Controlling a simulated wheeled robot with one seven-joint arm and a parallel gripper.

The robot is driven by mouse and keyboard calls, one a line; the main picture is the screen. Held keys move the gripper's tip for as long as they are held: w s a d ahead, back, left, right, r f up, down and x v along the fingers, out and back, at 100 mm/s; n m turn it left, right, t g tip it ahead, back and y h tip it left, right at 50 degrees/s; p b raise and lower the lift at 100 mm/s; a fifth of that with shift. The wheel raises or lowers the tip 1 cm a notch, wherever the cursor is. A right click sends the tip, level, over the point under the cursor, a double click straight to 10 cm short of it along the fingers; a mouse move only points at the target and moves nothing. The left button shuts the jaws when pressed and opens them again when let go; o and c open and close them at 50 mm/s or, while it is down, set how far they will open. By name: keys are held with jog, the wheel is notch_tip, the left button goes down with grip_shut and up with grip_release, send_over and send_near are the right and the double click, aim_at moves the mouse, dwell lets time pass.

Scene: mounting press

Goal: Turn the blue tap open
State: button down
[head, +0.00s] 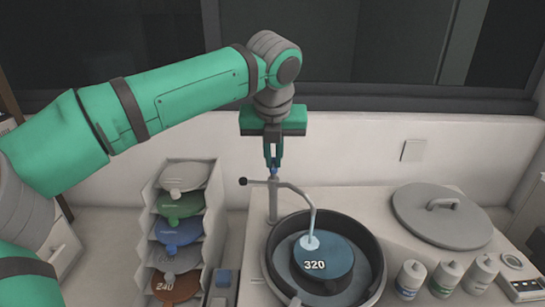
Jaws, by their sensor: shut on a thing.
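The blue tap (273,172) is a small blue part at the top of a grey metal post (273,201) at the back left of the round basin. A thin spout (301,192) bends from the post over the basin, with its end above the disc marked 320. My gripper (273,165) points straight down over the post and is shut on the blue tap. The fingers hide most of the tap, so its turn angle cannot be told.
A dark round basin (373,262) holds a blue disc (325,276) marked 320. A rack of coloured discs (212,208) stands to the left. A grey lid (440,216) lies at right, with several bottles (445,275) in front. A dark-knobbed lever (243,181) sticks out left of the post.

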dwell(0.3)
jog(key=c, duration=1.9)
grip_release()
jog(key=shift+o, duration=0.2)
jog(key=shift+r, duration=0.1)
